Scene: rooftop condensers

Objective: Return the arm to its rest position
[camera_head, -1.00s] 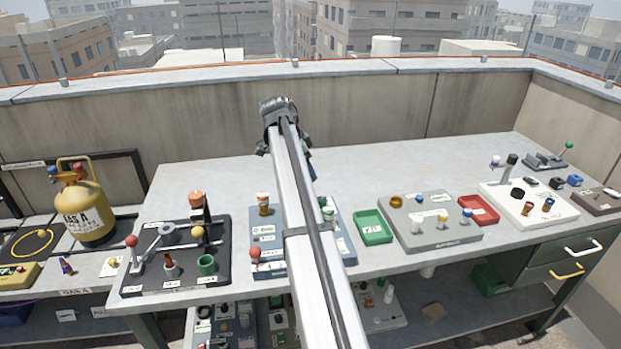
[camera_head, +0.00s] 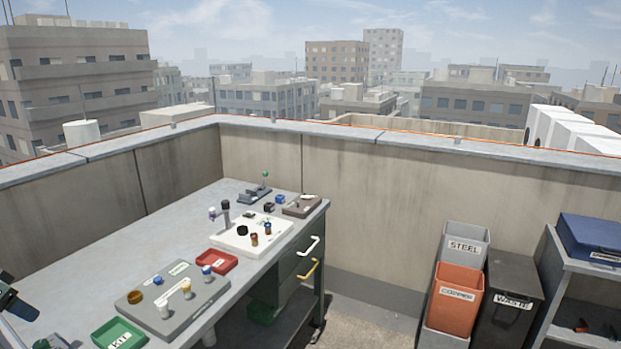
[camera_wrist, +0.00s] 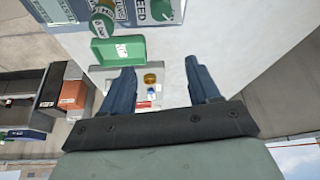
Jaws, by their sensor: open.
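My gripper (camera_wrist: 159,72) shows in the wrist view with its two blue fingers spread apart. Nothing is between the fingertips. It is over the workbench, and beyond the fingers lie the green tray (camera_wrist: 116,51) and part of the grey board with a brass-coloured cup (camera_wrist: 150,78). In the head view only a small dark piece of my arm shows at the left edge. The rest of the arm is out of that view.
The bench holds a green tray (camera_head: 118,335), a grey board (camera_head: 190,312), a red tray (camera_head: 217,262) and a white panel (camera_head: 262,236). A parapet wall (camera_head: 400,205) runs behind. Bins, including an orange one (camera_head: 456,300), stand at right beside a shelf (camera_head: 585,290).

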